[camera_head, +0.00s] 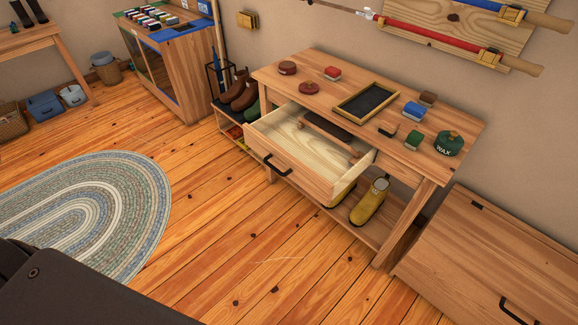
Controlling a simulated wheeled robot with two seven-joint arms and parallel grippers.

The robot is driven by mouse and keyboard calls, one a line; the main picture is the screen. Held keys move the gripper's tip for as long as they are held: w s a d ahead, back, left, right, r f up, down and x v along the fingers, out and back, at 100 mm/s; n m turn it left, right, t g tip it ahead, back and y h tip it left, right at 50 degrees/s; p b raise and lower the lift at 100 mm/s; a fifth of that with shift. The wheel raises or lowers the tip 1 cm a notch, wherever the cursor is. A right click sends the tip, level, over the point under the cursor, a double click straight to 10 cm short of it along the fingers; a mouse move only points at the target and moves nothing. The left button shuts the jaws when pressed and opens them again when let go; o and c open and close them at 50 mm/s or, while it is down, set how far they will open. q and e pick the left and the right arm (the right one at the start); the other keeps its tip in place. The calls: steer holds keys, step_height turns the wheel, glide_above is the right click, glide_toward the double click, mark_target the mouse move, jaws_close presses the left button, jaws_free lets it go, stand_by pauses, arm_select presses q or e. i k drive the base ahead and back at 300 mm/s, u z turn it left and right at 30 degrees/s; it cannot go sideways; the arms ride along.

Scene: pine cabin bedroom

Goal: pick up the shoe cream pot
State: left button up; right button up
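Two small round dark red pots, a back one (287,68) and a front one (309,88), stand on the left part of the wooden table (350,72). A larger dark green pot marked WAX (449,144) stands at the table's right end. I cannot read labels on the red pots, so I cannot tell which pot holds shoe cream. Neither of my grippers is in view.
The table's drawer (275,166) is pulled open. A black-lined tray (366,99), small brushes or blocks and a pipe-like item (388,130) share the tabletop. Yellow boots (370,200) stand below. A wooden chest (500,250) is at right; the floor in front is clear.

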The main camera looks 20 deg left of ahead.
mark_target(287, 67)
steer(key=k, duration=0.6)
steer(key=u, duration=0.7)
steer(key=i, duration=1.4)
steer(key=z, duration=0.55)
